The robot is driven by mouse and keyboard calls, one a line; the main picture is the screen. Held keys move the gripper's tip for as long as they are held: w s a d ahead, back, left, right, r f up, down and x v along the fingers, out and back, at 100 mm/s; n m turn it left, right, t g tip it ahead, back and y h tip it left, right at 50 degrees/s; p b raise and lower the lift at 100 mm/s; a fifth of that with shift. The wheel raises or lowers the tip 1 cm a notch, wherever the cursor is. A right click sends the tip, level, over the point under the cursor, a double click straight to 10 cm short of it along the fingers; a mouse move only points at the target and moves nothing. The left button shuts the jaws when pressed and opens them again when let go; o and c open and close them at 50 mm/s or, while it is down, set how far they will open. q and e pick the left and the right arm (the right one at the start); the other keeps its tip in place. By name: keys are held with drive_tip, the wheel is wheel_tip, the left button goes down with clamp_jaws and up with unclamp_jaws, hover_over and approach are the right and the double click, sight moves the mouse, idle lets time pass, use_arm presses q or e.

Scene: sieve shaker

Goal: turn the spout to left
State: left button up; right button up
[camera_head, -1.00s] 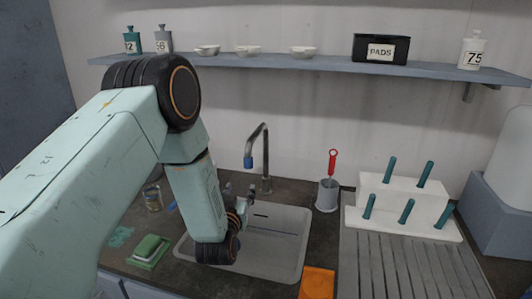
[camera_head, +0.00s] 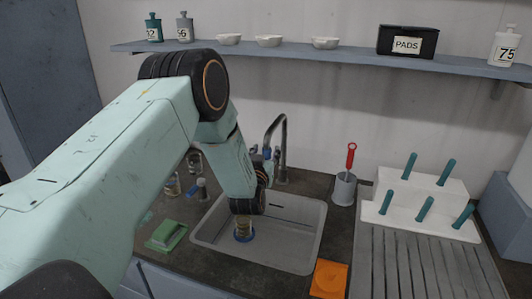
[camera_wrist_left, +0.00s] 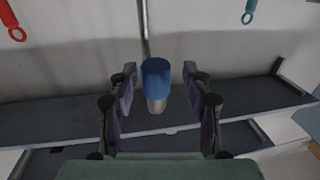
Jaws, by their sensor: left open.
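The tap's grey curved spout (camera_head: 284,132) rises at the back of the sink (camera_head: 318,225), and its blue tip (camera_head: 267,153) points to the left and front. My left gripper (camera_head: 262,168) is at the spout's tip, partly hidden by my own arm. In the left wrist view, the open left gripper (camera_wrist_left: 160,82) has one finger on each side of the blue tip (camera_wrist_left: 156,68). Gaps show between the tip and both fingers. My right gripper is not in view.
A jar with a blue rim (camera_head: 243,230) stands in the sink under my arm. A grey cup with a red-handled brush (camera_head: 344,188) is right of the tap. A green sponge (camera_head: 167,235) lies left, an orange block (camera_head: 329,279) in front. A shelf (camera_head: 350,57) runs above.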

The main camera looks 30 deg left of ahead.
use_arm(q)
drive_tip(key=shift+w+d+f, duration=0.1)
drive_tip(key=shift+w+d, duration=0.05)
drive_tip(key=shift+w, duration=0.25)
drive_tip(key=shift+c, duration=0.2)
drive_tip(key=shift+s, duration=0.25)
drive_tip(key=c, duration=0.6)
drive_tip(key=shift+w, duration=0.1)
clamp_jaws()
